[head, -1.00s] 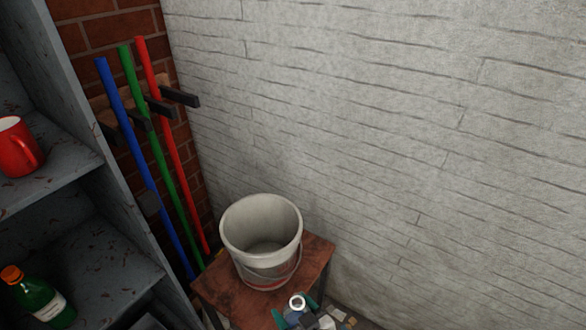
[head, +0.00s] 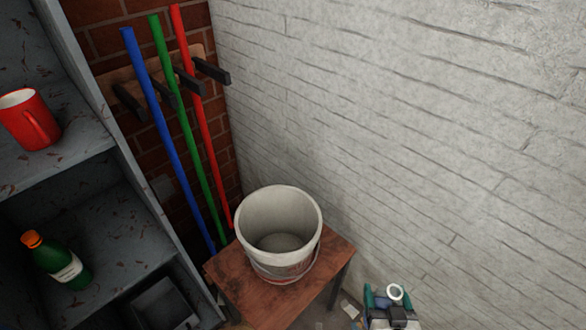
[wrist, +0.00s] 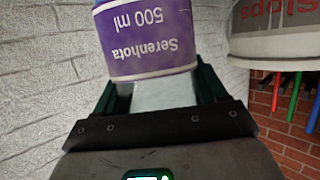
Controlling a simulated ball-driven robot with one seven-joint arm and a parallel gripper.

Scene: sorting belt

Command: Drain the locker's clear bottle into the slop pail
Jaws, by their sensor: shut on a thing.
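My gripper (head: 391,308) is at the lower right of the head view, shut on a clear bottle whose pale ring-shaped mouth (head: 395,292) faces up towards the camera. In the wrist view the bottle (wrist: 165,97) sits between the dark green fingers, with a purple label reading "Serenhota 500 ml" upside down. The slop pail (head: 262,257), whitish and open at the top, stands on a small wooden table. Its side, with "Slops" lettering, shows in the wrist view (wrist: 275,42). My gripper is to the right of the pail and apart from it. The bottle's liquid cannot be made out.
The grey locker (head: 85,165) at left holds a red mug (head: 30,120) and a green bottle (head: 55,260) with an orange cap. Blue, green and red poles (head: 205,140) hang behind the pail. The wooden table (head: 235,285) stands near a white brick wall (head: 420,130).

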